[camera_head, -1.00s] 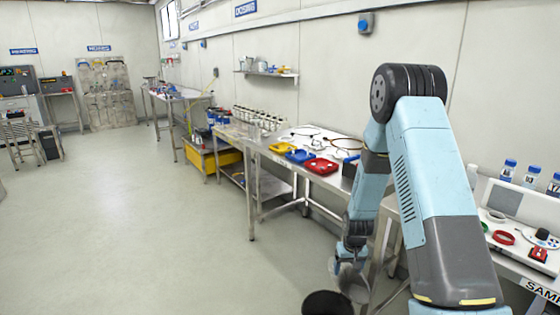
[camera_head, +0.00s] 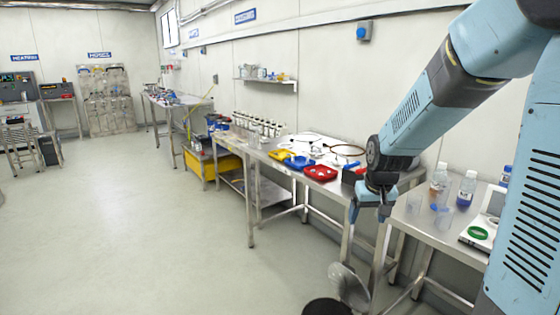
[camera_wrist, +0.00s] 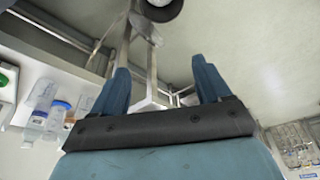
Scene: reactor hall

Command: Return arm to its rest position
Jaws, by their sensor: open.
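My arm reaches in from the right side of the head view, bent at its joints. My gripper (camera_head: 371,204) hangs at its end, pointing down, in front of the near bench's left edge. In the wrist view the two blue fingers of my gripper (camera_wrist: 165,85) stand well apart, with nothing between them but the bench frame and floor behind. My gripper is open and empty.
A black bin (camera_head: 327,307) and a clear round object (camera_head: 349,283) are below my gripper. The far bench holds a red tray (camera_head: 320,173).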

